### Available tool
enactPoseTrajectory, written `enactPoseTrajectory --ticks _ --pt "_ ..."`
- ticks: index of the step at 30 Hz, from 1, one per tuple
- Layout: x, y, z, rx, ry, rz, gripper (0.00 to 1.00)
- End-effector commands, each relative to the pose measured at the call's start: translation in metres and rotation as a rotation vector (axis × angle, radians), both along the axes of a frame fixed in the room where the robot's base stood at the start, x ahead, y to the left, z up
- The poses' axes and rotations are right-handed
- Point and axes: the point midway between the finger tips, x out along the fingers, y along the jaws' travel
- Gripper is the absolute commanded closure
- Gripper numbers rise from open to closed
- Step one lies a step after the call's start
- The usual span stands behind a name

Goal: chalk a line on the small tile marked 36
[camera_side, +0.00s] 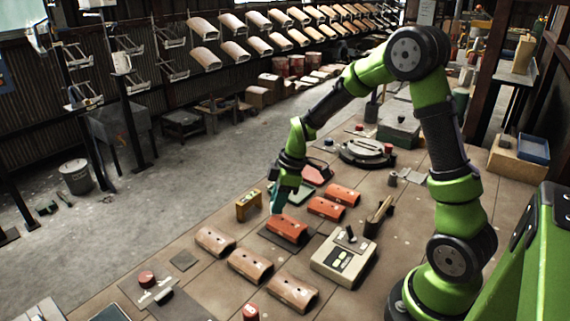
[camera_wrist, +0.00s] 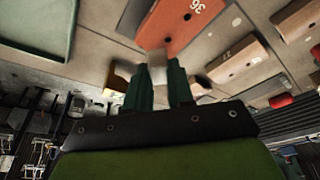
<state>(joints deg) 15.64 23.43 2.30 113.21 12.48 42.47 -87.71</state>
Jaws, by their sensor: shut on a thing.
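The small tile marked 36 is orange-red and curved; it shows at the top of the wrist view (camera_wrist: 178,24), its number upside down. In the side view an orange-red tile (camera_side: 288,230) lies on a dark mat right below my gripper (camera_side: 278,203); its number is too small to read there. My gripper, also in the wrist view (camera_wrist: 157,76), is shut on a pale piece of chalk (camera_wrist: 157,62) between its green fingers. The chalk's end overlaps the tile's edge in the wrist view. I cannot tell whether it touches. I see no clear chalk line on the tile.
Paler tiles (camera_side: 250,265) lie in front and two orange ones (camera_side: 325,208) behind. A beige control box (camera_side: 343,259) stands close to the right, a yellowish block (camera_side: 248,204) to the left. A round turntable (camera_side: 366,153) is farther back. Hanging tiles (camera_side: 234,51) line the conveyor.

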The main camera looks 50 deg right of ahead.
Motion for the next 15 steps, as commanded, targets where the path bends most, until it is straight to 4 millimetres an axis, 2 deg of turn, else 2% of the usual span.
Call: enactPoseTrajectory --ticks 15 --pt "0.0001 0.0000 -0.0060 0.000 0.000 0.000 1.00"
